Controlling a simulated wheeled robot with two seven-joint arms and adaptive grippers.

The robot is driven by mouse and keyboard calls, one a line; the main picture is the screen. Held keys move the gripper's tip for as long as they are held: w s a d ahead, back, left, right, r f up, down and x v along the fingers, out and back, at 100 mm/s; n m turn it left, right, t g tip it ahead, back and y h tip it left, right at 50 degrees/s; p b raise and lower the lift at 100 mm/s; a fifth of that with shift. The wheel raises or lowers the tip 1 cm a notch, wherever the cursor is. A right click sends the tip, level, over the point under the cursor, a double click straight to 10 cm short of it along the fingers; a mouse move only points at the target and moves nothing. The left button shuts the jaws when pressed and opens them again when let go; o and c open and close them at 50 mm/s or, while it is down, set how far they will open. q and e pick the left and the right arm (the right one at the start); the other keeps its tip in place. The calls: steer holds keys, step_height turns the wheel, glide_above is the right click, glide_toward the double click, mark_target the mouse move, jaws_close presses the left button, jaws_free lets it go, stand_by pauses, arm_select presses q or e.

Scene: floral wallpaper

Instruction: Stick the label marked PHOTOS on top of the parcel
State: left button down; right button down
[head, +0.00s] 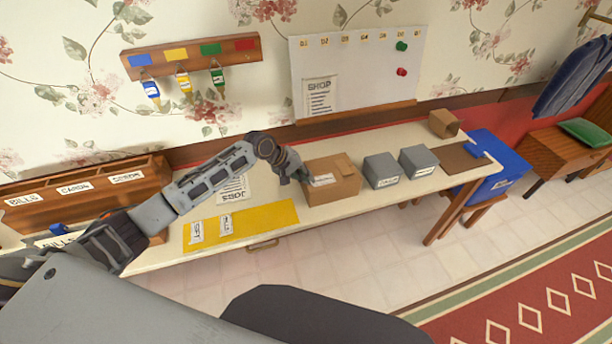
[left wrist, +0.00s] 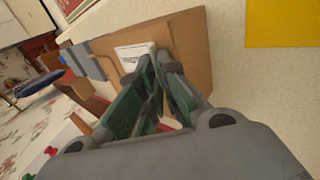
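The parcel (head: 345,187) is a brown cardboard box on the table, and its top also shows in the left wrist view (left wrist: 188,40). A white label (head: 323,180) with dark print is at the parcel's top, and it also shows in the left wrist view (left wrist: 128,56); its print is too small to read surely. My left gripper (head: 304,177) is at the parcel's left side. In the left wrist view its fingers (left wrist: 158,72) come together at the label's edge and appear shut on it. Whether the label lies fully flat is hidden. My right gripper is not in view.
Two grey boxes (head: 381,171) (head: 418,161) stand right of the parcel. A yellow mat (head: 262,216) with two white labels (head: 197,232) (head: 226,224) lies to the left. A small brown box (head: 443,123), a brown mat (head: 456,158) and a blue bin (head: 506,160) are farther right.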

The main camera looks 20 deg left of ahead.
arm_select(q)
steer(key=shift+f, duration=0.1)
steer(key=c, duration=1.6)
jaws_free()
steer(key=o, duration=0.6)
steer(key=p+v, duration=0.5)
steer(key=v, duration=0.2)
steer(key=shift+p, duration=0.4)
